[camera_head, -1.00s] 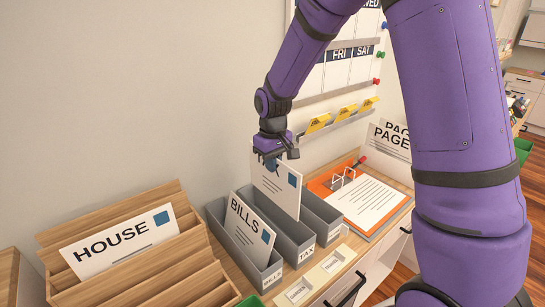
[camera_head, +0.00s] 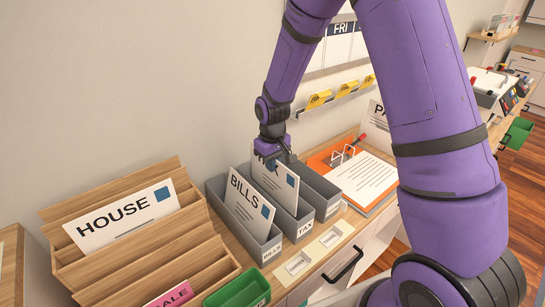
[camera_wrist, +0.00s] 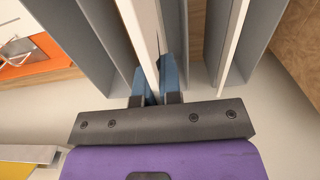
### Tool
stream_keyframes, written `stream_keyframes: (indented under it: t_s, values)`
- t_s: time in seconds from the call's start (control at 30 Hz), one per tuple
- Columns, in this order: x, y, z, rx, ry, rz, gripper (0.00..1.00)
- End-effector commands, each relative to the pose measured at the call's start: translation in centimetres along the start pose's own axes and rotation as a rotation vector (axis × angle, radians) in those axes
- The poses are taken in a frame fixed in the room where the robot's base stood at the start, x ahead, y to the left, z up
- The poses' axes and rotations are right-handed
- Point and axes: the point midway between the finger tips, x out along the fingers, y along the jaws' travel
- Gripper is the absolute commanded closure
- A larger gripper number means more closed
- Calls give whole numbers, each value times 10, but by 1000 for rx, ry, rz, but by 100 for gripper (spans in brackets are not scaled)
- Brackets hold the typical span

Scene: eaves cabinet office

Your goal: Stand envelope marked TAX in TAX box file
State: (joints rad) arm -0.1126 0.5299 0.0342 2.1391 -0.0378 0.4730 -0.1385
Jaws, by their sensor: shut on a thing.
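My gripper (camera_head: 274,158) is shut on the top edge of a white envelope (camera_head: 284,186) with a blue square; its heading is mostly covered by the gripper, with a final X-like letter showing. The envelope stands nearly upright, its lower part down between the walls of the middle grey box file (camera_head: 306,217), labelled TAX. Its bottom edge is hidden. In the wrist view, blue fingertips (camera_wrist: 160,80) pinch the envelope (camera_wrist: 140,30), with grey box walls on both sides. The BILLS envelope (camera_head: 248,207) stands in the left box file, labelled BILLS (camera_head: 270,252).
A third grey box file (camera_head: 322,188) stands to the right. A wooden rack (camera_head: 165,250) with a HOUSE envelope (camera_head: 125,215) is at left. An orange clipboard (camera_head: 325,160) with paper lies at right. A green tray (camera_head: 240,291) is in front.

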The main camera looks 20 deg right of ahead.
Motion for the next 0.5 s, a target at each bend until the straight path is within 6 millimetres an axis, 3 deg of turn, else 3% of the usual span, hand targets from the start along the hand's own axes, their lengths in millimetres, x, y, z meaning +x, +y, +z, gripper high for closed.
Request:
stream_keyframes:
  t_s: [0.5]
  values:
    - [44, 0, 0, 0, -2, 0, 100]
